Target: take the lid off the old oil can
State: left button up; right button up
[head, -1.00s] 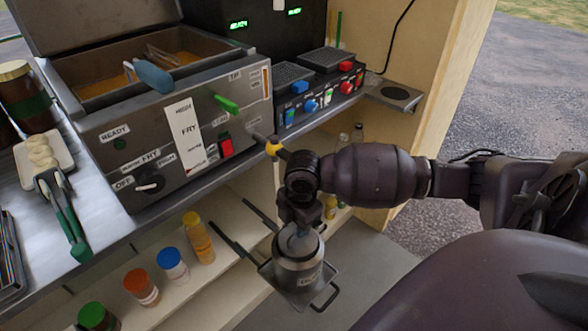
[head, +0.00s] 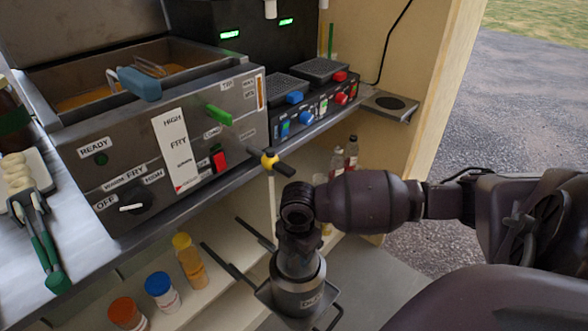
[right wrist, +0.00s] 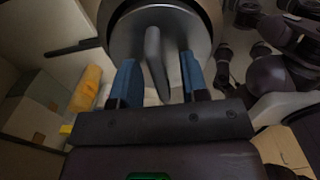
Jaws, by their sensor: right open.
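My right gripper (right wrist: 158,74) is open, with one blue-padded finger on each side of the handle and gaps between. My left gripper is in neither view.
The fryer (head: 150,158) stands on the metal counter (head: 85,255) to the left, its yellow-and-black tap (head: 269,160) jutting out near my right wrist. Several bottles, including a yellow one (head: 188,262), stand on the shelf below.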

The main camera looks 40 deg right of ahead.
grip_shut()
dwell(0.3)
jog(key=shift+r, duration=0.1)
